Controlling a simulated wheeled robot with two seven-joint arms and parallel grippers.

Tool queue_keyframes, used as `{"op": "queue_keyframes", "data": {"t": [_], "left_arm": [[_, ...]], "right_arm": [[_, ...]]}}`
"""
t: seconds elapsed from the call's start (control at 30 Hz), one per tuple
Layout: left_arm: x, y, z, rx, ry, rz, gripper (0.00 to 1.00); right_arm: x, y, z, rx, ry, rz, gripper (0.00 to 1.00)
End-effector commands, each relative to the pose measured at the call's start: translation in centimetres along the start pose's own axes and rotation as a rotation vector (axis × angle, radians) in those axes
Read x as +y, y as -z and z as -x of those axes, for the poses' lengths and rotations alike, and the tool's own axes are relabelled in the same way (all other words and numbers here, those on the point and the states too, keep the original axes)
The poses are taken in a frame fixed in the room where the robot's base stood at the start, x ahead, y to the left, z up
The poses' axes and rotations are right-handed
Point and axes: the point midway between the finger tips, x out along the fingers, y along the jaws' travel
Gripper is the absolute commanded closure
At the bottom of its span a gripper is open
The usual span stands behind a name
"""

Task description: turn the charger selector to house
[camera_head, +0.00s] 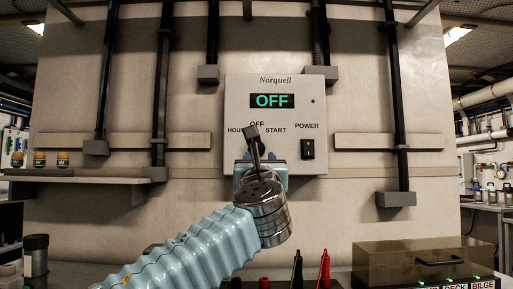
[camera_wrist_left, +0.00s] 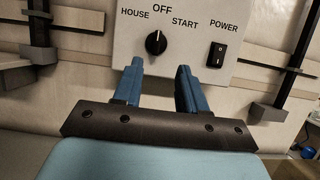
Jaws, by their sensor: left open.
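The charger panel (camera_head: 307,98) is a pale Norquell box on the wall, with a green display (camera_head: 272,101) reading OFF. Its selector is a round black knob (camera_wrist_left: 156,43) with a light pointer mark pointing up at OFF. HOUSE is printed to its upper left and START to its right. My left gripper (camera_wrist_left: 159,68) is open and empty, its two blue fingers apart just below the knob in the wrist view. Whether they touch the panel is unclear. In the head view my left arm and hand largely hide the knob. My right gripper is not in view.
A black POWER rocker switch (camera_wrist_left: 216,54) sits right of the knob, close to the right finger. Dark conduits (camera_head: 396,95) and wall rails (camera_head: 380,141) flank the panel. A brown translucent box (camera_head: 405,264) and red and black clamps (camera_head: 324,269) stand below.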

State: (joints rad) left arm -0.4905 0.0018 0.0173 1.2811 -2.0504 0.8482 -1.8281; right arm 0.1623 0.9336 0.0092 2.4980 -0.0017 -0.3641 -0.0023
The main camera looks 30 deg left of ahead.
Motion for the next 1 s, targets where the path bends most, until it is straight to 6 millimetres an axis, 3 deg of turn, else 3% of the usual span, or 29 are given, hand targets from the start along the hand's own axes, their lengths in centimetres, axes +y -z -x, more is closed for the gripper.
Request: {"op": "queue_keyframes", "data": {"t": [0.23,0.5,0.7,1.0], "left_arm": [[0.2,-0.6,-2.1,-0.005,-0.007,-0.003,0.58],[0.3,-0.8,-8.5,-0.004,-0.009,-0.004,0.58],[0.3,-0.8,-12.2,-0.005,-0.007,-0.004,0.58],[0.3,-0.3,-13.8,-0.005,-0.006,-0.002,0.58]], "right_arm": [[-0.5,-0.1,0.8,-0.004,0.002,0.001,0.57],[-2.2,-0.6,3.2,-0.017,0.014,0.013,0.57],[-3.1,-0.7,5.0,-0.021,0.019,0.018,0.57],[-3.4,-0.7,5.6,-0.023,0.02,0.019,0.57]]}}
